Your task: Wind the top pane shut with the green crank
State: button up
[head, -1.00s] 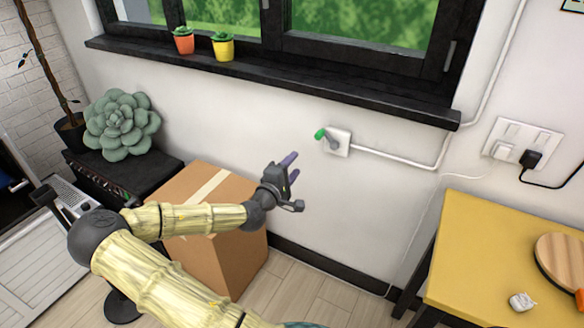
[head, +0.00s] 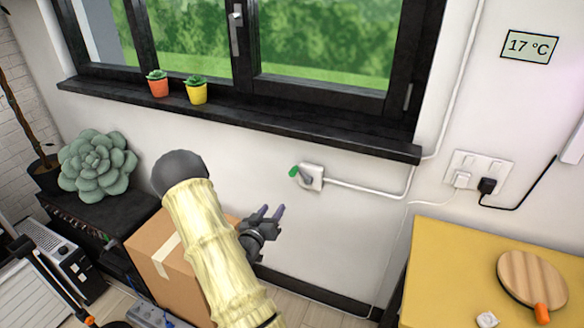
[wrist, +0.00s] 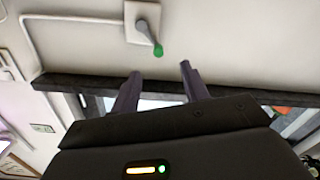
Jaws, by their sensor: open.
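The green crank (head: 294,172) is a small grey arm with a green knob on a white wall plate (head: 312,178) below the window sill. It also shows in the wrist view, where the green knob (wrist: 158,51) is beyond my fingertips. My gripper (head: 272,211) is open and empty, below and a little left of the crank in the head view. Its two purple fingers (wrist: 161,74) are apart and not touching the crank. The dark-framed window (head: 320,45) is above; its top pane is not in the head view.
A dark sill (head: 250,118) runs above the crank, with an orange pot (head: 158,88) and a yellow pot (head: 197,94) on it. A cardboard box (head: 150,255) stands below. A yellow table (head: 440,265) is at the right. A white conduit (head: 365,188) leads right from the plate.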

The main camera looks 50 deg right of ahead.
aim_at(291, 175)
notch_tip(291, 175, up, 2)
jog(key=m, duration=0.2)
jog(key=shift+w+a+r+m, duration=0.15)
jog(key=shift+r+m, duration=0.1)
jog(key=shift+m, duration=0.05)
jog(key=p+x, duration=0.1)
jog(key=x, duration=1)
jog(key=p+x, duration=0.1)
jog(key=x, duration=0.5)
jog(key=shift+d+r+p, duration=0.2)
jog(key=shift+d+p, duration=0.05)
jog(key=shift+p, duration=0.1)
grip_shut()
